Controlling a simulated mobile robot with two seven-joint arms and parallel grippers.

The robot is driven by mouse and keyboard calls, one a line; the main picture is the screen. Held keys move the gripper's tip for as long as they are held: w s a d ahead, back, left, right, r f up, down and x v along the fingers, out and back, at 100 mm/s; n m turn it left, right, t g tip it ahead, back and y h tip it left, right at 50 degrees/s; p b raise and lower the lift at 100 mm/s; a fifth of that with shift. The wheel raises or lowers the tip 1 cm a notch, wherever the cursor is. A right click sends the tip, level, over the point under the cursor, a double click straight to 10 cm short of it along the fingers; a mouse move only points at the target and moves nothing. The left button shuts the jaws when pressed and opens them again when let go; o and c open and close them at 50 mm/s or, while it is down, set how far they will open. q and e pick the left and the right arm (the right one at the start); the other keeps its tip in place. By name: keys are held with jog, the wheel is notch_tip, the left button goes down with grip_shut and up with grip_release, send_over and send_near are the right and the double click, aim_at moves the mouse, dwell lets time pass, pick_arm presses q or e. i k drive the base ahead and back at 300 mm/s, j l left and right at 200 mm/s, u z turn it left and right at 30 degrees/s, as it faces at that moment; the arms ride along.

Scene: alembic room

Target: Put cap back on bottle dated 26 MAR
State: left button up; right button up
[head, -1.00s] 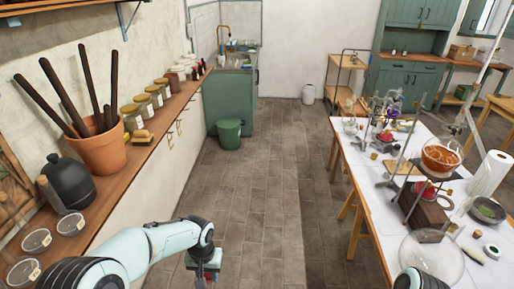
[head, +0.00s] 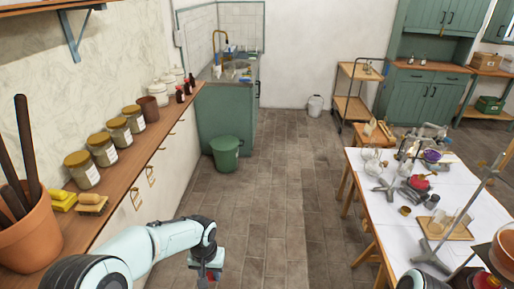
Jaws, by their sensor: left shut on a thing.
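Small dark bottles (head: 180,94) stand in a short row near the far end of the left wooden counter. They are too small here for me to read a date or tell which one lacks a cap. My left gripper (head: 207,278) is low at the bottom of the head view, over the floor beside the counter and well short of the bottles. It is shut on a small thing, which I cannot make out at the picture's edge. My right gripper is out of view.
A green bin (head: 225,153) stands by the sink cabinet. A white-topped table (head: 375,190) with glassware is at right. The tiled aisle (head: 280,190) is clear.

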aim_at(192, 80)
jog(key=i+u, duration=0.1)
jog(key=i, duration=0.6)
jog(key=i+l+u, duration=0.15)
jog(key=i, duration=0.5)
jog(key=i+l+u, duration=0.15)
jog(key=i+u, duration=0.25)
jog(key=i+l+u, duration=0.25)
jog(key=u, duration=0.15)
jog(key=i+l+u, duration=1)
jog(key=l, duration=0.3)
jog(key=l+u, duration=0.2)
jog(key=l, duration=0.3)
